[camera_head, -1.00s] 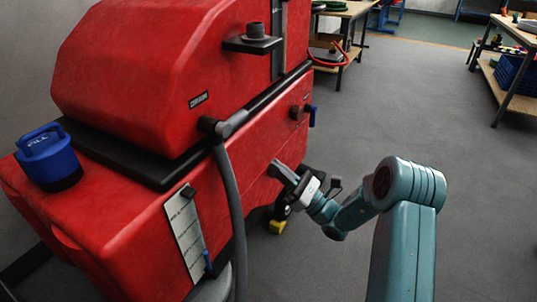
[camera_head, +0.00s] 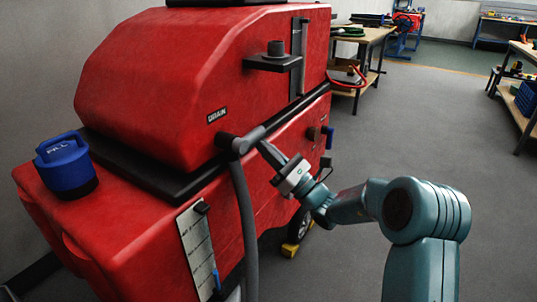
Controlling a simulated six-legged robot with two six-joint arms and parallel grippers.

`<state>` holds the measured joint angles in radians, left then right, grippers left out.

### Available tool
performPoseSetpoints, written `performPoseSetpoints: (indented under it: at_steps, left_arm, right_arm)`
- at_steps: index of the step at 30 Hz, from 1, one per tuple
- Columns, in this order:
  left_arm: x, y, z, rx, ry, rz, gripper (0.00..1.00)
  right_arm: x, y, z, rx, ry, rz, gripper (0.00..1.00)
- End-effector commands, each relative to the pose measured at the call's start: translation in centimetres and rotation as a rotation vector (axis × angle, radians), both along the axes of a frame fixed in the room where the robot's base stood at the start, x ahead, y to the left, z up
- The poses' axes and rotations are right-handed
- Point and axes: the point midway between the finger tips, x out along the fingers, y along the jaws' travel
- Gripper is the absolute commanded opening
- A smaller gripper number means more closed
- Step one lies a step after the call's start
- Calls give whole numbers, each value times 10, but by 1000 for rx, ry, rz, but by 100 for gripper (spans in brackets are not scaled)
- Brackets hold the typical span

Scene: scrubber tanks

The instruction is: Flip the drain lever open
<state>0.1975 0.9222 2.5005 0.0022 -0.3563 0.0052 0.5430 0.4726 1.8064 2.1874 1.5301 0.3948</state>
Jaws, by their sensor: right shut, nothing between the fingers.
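The red tank machine (camera_head: 150,75) fills the left half, with a "DRAIN" label (camera_head: 217,115) on its upper body. Below the label is a grey drain fitting (camera_head: 249,138), a horizontal bar with a dark end, and a grey hose hangs from it. Which of these is the drain lever is not clear. My right gripper (camera_head: 267,152) is shut and empty, its tips beside the right end of the grey bar. Contact cannot be told. My left gripper is out of view.
A blue "FILL" cap (camera_head: 65,162) and a gauge strip (camera_head: 199,250) are on the lower tank. The grey hose (camera_head: 247,220) hangs left of my right gripper. A black shelf (camera_head: 270,63) juts out above it. Open floor (camera_head: 430,135) lies right; workbenches stand behind.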

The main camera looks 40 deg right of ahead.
Motion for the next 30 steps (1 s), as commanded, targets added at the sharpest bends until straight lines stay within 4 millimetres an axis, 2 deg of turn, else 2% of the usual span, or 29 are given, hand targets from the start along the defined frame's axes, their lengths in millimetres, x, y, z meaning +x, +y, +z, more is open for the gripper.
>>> performPoseSetpoints:
  at_steps: [20,30]
  left_arm:
    - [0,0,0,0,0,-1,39]
    - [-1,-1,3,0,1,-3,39]
  right_arm:
    - [1,-4,8,-98,-43,0,0]
    - [3,-9,26,-307,-131,-3,0]
